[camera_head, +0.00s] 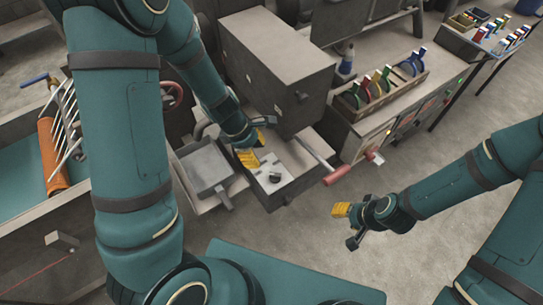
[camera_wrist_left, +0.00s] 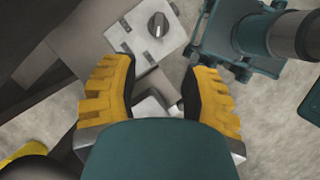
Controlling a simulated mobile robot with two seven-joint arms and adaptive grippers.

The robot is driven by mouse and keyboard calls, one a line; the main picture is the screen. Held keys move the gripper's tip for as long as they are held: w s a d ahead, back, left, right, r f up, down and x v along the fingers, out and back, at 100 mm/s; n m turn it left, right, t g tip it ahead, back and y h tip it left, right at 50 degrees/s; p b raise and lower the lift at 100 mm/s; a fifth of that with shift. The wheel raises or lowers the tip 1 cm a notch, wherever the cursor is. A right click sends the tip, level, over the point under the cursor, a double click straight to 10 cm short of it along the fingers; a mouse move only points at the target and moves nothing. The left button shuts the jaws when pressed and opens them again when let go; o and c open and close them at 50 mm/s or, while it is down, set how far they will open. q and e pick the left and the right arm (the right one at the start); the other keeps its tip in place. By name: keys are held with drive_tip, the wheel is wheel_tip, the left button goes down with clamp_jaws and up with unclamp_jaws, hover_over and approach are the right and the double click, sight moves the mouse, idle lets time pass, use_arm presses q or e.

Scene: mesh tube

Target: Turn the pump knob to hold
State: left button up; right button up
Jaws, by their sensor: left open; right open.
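The pump knob (camera_head: 275,177) is a small dark dial on a light panel (camera_head: 286,164) at the middle of the head view. In the left wrist view the knob (camera_wrist_left: 157,25) shows as a black dial with a pale pointer line on the grey panel (camera_wrist_left: 172,47). My left gripper (camera_head: 256,141) has yellow fingers and is open just behind the panel. In the wrist view its fingers (camera_wrist_left: 158,85) are spread apart, with the knob beyond the tips and nothing between them. My right gripper (camera_head: 348,220) is open and empty over the floor at right. Panel lettering is not readable.
A large grey box (camera_head: 275,65) stands close behind the panel. A red-handled lever (camera_head: 336,175) sticks out to its right. A grey tray (camera_head: 203,168) lies left of the panel. A bench with coloured clamps (camera_head: 380,85) stands at right. Open floor lies in front.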

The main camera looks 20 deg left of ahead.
sight(275, 175)
use_arm(q)
drive_tip(key=shift+n, duration=0.3)
drive_tip(key=b+x, duration=0.2)
drive_tip(key=x, duration=0.2)
drive_tip(key=b+x, duration=0.1)
drive_tip(key=x, duration=0.3)
drive_tip(key=b+x, duration=0.2)
drive_tip(key=x, duration=0.2)
drive_tip(key=shift+w+d+f+b, duration=0.15)
drive_tip(key=shift+w+d+b, duration=0.1)
drive_tip(key=shift+d+b, duration=0.15)
clamp_jaws()
